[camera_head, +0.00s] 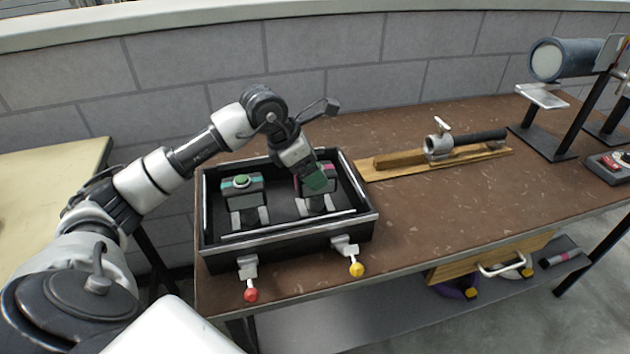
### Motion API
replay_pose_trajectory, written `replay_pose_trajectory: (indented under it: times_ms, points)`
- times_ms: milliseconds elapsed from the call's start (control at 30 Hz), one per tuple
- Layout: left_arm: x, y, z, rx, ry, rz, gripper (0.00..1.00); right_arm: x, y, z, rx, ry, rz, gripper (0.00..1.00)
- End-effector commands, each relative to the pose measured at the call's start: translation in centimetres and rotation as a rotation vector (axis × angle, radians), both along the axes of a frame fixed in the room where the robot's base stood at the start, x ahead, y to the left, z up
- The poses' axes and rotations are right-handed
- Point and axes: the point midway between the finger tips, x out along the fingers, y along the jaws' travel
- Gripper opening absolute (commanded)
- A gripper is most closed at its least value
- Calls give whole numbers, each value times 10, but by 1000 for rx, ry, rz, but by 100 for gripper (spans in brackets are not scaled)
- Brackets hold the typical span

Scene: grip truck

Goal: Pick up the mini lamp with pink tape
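The mini lamp with pink tape (328,169) stands in the right half of a black open case (290,240). Pink shows at the edges of its dark head, and its pale grey base shows below. My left gripper (317,180) points down at the lamp's head and covers much of it. Its greenish fingertips overlap the head in the picture; I cannot tell whether they touch or grip it. A second mini lamp with teal tape (243,187) stands in the case's left half. My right gripper is not in view.
The case has raised walls and front latches with a red knob (251,295) and a yellow knob (356,270). It sits on a brown table (430,220). A wooden board with a metal clamp (438,147) lies to the right. A grey block wall is behind.

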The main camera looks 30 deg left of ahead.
Motion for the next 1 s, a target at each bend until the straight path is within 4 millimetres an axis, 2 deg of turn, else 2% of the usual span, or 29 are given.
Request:
replay_pose_trajectory:
  times_ms: [167, 400, 467, 833, 867, 1000]
  points:
    - [8, -6, -16, -1, -1, 0, 90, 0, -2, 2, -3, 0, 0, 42]
    - [8, -7, -18, 0, -1, 0, 90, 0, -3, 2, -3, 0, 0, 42]
    - [8, -7, -18, 0, -1, 0, 82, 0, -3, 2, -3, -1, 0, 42]
    - [8, -7, -18, 0, -1, 0, 25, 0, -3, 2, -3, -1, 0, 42]
    - [8, -7, -18, 0, -1, 0, 22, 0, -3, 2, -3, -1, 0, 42]
    - [9, -6, -17, -1, -4, 1, 22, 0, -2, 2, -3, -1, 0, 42]
